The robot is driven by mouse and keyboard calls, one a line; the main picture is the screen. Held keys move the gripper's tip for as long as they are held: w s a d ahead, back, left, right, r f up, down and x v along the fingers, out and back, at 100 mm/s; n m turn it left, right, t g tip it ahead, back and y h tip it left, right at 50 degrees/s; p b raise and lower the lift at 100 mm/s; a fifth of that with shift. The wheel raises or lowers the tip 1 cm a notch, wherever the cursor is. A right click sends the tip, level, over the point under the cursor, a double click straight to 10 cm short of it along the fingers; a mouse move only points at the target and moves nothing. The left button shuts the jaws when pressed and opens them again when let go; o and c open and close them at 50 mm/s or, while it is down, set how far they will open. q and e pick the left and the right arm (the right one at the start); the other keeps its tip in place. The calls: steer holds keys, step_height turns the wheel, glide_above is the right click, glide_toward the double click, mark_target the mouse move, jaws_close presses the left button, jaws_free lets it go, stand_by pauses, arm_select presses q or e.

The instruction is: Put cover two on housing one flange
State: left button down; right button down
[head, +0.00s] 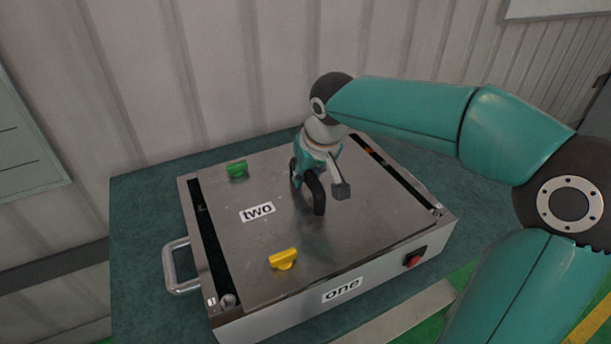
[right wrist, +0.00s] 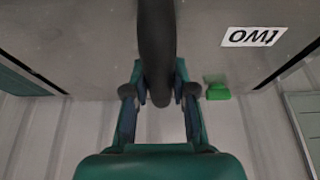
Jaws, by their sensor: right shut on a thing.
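Cover two (head: 235,235) is a flat grey metal plate marked "two" with a black arched handle (head: 318,200). It lies over the top of housing one (head: 300,310), a metal box marked "one" on its front. Dark strips of the interior show along the cover's left and right sides. I cannot tell whether the plate touches the housing flange (head: 200,245) or hovers slightly above it. My right gripper (head: 318,178) is shut on the handle. In the right wrist view, the handle (right wrist: 156,45) runs between the fingers. My left gripper is not in view.
A yellow knob (head: 283,259) is at the cover's front and a green knob (head: 237,168) at its back left. The housing has a side handle (head: 178,268) and a red switch (head: 414,258). The dark green table (head: 140,230) is bare at left. A corrugated wall stands behind.

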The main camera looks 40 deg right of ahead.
steer(key=c, duration=1)
jaws_free()
steer(key=shift+o, duration=0.2)
steer(key=v, duration=1.1)
steer(key=shift+s+a+r+p, duration=0.2)
steer(key=shift+r+p, duration=0.1)
steer(key=shift+p, duration=0.1)
steer(key=shift+s+r, duration=0.1)
